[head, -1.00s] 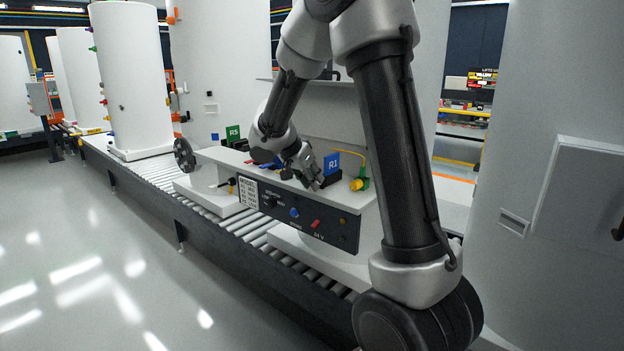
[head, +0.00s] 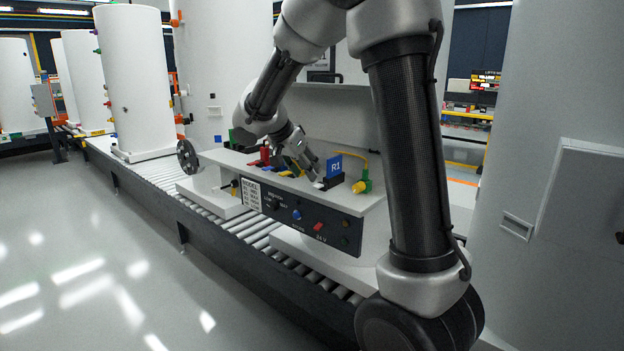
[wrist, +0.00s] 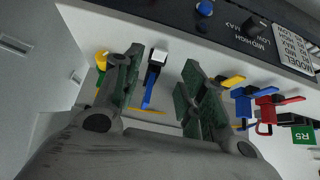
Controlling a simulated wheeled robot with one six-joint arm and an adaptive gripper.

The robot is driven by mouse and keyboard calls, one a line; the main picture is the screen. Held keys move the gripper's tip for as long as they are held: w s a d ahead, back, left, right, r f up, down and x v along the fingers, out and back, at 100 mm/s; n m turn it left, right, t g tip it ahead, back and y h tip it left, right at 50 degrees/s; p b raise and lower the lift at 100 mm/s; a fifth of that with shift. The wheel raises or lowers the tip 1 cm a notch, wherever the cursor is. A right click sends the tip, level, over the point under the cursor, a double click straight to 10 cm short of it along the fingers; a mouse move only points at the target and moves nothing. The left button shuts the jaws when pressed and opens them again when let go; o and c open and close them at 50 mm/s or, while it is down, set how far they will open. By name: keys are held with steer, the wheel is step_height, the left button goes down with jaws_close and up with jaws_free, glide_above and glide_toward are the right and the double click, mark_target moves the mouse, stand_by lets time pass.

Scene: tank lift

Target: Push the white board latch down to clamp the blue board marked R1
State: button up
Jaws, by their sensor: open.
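The blue board marked R1 (head: 334,167) stands upright in a black holder on the white shelf of the control panel. In the wrist view the blue board (wrist: 149,90) shows nearly edge-on. The white board latch (wrist: 158,56) sits at the panel-side end of the holder; whether it is fully down I cannot tell. My gripper (head: 314,172) is just left of the board in the head view. In the wrist view my gripper (wrist: 160,75) is open, with one finger on each side of the latch and board in the picture. It holds nothing.
Yellow (wrist: 232,81), blue (wrist: 243,100) and red (wrist: 280,100) latches stand along the shelf, with a green R5 board (wrist: 303,136) beyond. A yellow-green fitting with a cable (head: 362,183) is right of R1. The dark panel front (head: 300,215) carries knobs.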

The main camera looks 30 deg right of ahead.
steer(key=v, duration=0.5)
steer(key=shift+a+r, duration=0.15)
steer(key=shift+r, duration=0.05)
steer(key=s+f+n+t+y, duration=0.1)
steer(key=s+n+y, duration=0.6)
steer(key=s, duration=2.1)
steer(key=n, duration=0.7)
steer(key=shift+s+f+t, duration=0.25)
steer(key=shift+f+t, duration=0.15)
